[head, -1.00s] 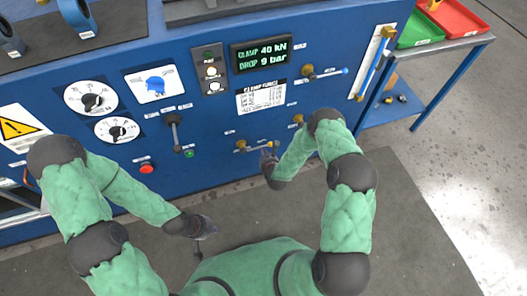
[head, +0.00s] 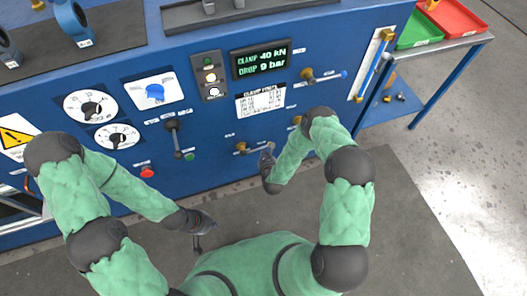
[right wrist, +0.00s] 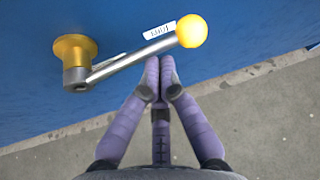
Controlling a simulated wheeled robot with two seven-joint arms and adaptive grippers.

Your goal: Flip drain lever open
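The drain lever (head: 254,149) is low on the blue panel in the head view. In the right wrist view it has a yellow round base, a silver bar (right wrist: 122,66) and a yellow ball knob (right wrist: 191,31). The bar slants up to the right toward the knob. My right gripper (head: 268,151) is at the knob end of the lever in the head view. In the right wrist view its fingertips (right wrist: 160,66) are together, just below the bar near the knob, with nothing between them. Contact cannot be told. My left gripper (head: 207,223) hangs low, away from the panel; its fingers are unclear.
A dark lever (head: 173,137) and a red button (head: 147,172) are left of the drain lever. A blue-tipped lever (head: 323,76) is above right. A display (head: 260,60) reads 40 kN and 9 bar. A side table with a red tray (head: 456,18) stands right.

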